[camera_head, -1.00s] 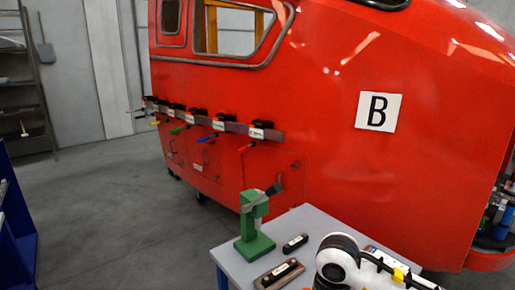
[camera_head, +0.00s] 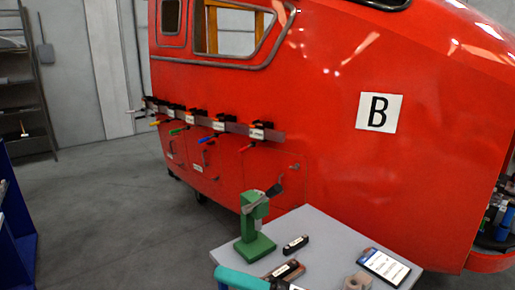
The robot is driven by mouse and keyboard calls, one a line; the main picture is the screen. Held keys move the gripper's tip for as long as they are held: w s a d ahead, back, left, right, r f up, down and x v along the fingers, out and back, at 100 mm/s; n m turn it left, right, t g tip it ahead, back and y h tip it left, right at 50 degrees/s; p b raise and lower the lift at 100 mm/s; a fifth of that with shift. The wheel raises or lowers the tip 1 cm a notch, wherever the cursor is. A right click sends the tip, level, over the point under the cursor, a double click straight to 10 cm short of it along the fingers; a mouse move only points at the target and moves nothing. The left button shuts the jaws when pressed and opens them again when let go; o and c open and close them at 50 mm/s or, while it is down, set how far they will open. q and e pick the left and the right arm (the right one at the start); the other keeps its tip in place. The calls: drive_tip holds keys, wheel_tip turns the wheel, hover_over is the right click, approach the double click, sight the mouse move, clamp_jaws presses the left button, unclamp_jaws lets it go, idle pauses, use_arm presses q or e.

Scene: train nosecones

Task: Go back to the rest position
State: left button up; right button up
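Neither of my grippers can be made out in the head view. The white and black arm part seen earlier over the table is gone from the picture. A teal rounded shape (camera_head: 240,279) shows at the bottom edge, over the front left of the grey table (camera_head: 328,236). I cannot tell what it is.
On the table are a green stand (camera_head: 255,238), a small black block (camera_head: 296,244), a brown and black piece (camera_head: 286,270), a phone-like device (camera_head: 384,266) and a grey-brown part (camera_head: 358,282). The red train nosecone (camera_head: 330,110) stands behind. Floor (camera_head: 100,210) at left is clear.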

drive_tip(key=w+d+f+m+t+h, duration=0.1)
drive_tip(key=w+d+m+t+h, duration=0.4)
drive_tip(key=m+t, duration=0.45)
drive_tip(key=w+d+f+m+t+h, duration=0.1)
drive_tip(key=w+d+m+t+h, duration=0.2)
drive_tip(key=d+m+t+h, duration=0.6)
drive_tip(key=s+d+f+m+g+h, duration=0.2)
drive_tip(key=d+f+m+g+h, duration=0.5)
drive_tip(key=f+m, duration=0.6)
drive_tip(key=s+d+f+m+g+h, duration=0.1)
drive_tip(key=s+d+f+g, duration=0.1)
drive_tip(key=s+f+g, duration=0.55)
drive_tip(key=s+d+f+m+g, duration=0.15)
drive_tip(key=s+f+g, duration=0.25)
drive_tip(key=s+f, duration=0.7)
wheel_tip(320, 180, down, 24)
drive_tip(key=s+n+g, duration=0.1)
drive_tip(key=s, duration=0.1)
drive_tip(key=s+d+f, duration=0.1)
drive_tip(key=s+f, duration=0.7)
drive_tip(key=s+d+f+g, duration=0.1)
drive_tip(key=s+d+f, duration=0.1)
drive_tip(key=s+f, duration=0.6)
drive_tip(key=shift+s+d+f+g, duration=0.15)
drive_tip(key=shift+s+d+g, duration=0.15)
